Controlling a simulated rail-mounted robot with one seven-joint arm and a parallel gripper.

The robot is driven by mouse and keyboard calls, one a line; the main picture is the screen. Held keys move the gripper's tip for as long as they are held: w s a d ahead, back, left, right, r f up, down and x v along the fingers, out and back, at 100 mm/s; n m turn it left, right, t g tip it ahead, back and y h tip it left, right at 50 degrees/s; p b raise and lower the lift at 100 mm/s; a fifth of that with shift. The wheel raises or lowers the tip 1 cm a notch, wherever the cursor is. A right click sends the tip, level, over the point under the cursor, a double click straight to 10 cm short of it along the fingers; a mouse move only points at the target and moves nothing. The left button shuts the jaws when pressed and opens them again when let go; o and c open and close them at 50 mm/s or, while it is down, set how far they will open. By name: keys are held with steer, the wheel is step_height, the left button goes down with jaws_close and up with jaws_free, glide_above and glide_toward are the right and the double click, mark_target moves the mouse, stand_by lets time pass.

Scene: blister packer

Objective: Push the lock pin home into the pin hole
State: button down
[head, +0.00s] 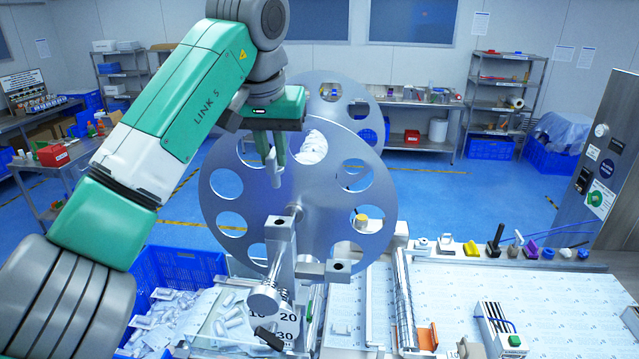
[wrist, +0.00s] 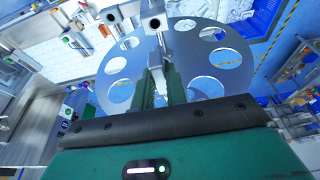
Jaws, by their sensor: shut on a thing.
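My gripper (head: 274,160) hangs in front of the large grey disc with round holes (head: 235,185). It is shut on the lock pin (head: 276,181), a small light-grey piece pointing down below the fingertips. The wrist view shows the fingers (wrist: 158,85) with the grey pin (wrist: 161,80) between them. Below the pin in the head view is a metal block with a dark hole (head: 281,221); the pin is above and apart from it. A second holed block (head: 340,266) sits lower right. I cannot tell for certain which is the pin hole.
A blue crate (head: 190,262) of blister packs stands left. The printed web bed (head: 550,290) spreads right, with small parts along its back edge.

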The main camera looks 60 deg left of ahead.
mark_target(273, 171)
stand_by(0.3)
step_height(273, 171, down, 6)
steer(key=b, duration=0.4)
steer(key=shift+r, duration=0.15)
steer(key=shift+p, duration=0.95)
stand_by(1.2)
steer(key=shift+f+b, duration=0.9)
steer(key=shift+f, duration=1.15)
steer(key=c, duration=1.3)
jaws_free()
steer(key=shift+c, duration=0.2)
steer(key=v, duration=0.7)
steer(key=shift+r, duration=0.35)
steer(key=shift+s+d, duration=0.1)
